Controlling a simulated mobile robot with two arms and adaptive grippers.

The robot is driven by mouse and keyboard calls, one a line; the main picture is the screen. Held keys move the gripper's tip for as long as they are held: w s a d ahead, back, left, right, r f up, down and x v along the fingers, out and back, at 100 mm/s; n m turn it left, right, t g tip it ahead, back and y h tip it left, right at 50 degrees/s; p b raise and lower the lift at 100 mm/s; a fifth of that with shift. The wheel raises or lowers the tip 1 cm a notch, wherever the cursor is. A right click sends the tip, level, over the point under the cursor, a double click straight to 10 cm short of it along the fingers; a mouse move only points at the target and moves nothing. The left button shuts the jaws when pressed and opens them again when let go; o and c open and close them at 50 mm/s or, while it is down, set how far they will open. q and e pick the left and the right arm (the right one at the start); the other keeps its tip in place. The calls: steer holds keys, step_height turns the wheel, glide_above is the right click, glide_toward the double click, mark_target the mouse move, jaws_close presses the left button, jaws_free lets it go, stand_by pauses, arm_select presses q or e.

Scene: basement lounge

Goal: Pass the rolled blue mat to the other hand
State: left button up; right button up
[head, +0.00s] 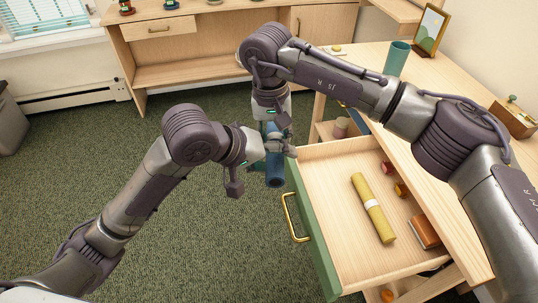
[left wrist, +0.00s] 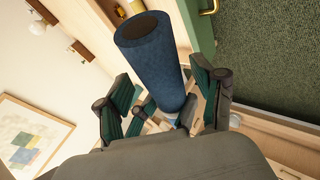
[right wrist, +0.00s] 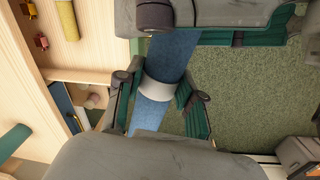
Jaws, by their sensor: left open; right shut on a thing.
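The rolled blue mat (head: 275,172) hangs upright in the air left of the open drawer. It also shows in the left wrist view (left wrist: 152,65), end toward the camera, and in the right wrist view (right wrist: 177,52) with a pale band around it. My right gripper (head: 272,122) comes from above and is shut on the mat near the band; its fingers (right wrist: 155,103) lie on either side. My left gripper (head: 273,147) is open lower on the mat, its fingers (left wrist: 168,108) spread on both sides of it. Whether they touch it is hard to tell.
The open green-fronted drawer (head: 327,200) is close on the right; it holds a yellow roll (head: 373,207) and several small items. The desk top carries a teal cup (head: 395,58) and a framed picture (head: 431,30). The carpet (head: 225,255) below is clear.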

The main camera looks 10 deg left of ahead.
arm_select(q)
steer(key=c, duration=1.2)
steer(key=shift+c, duration=0.4)
arm_select(e)
steer(key=o, duration=1.3)
steer(key=shift+c, duration=0.2)
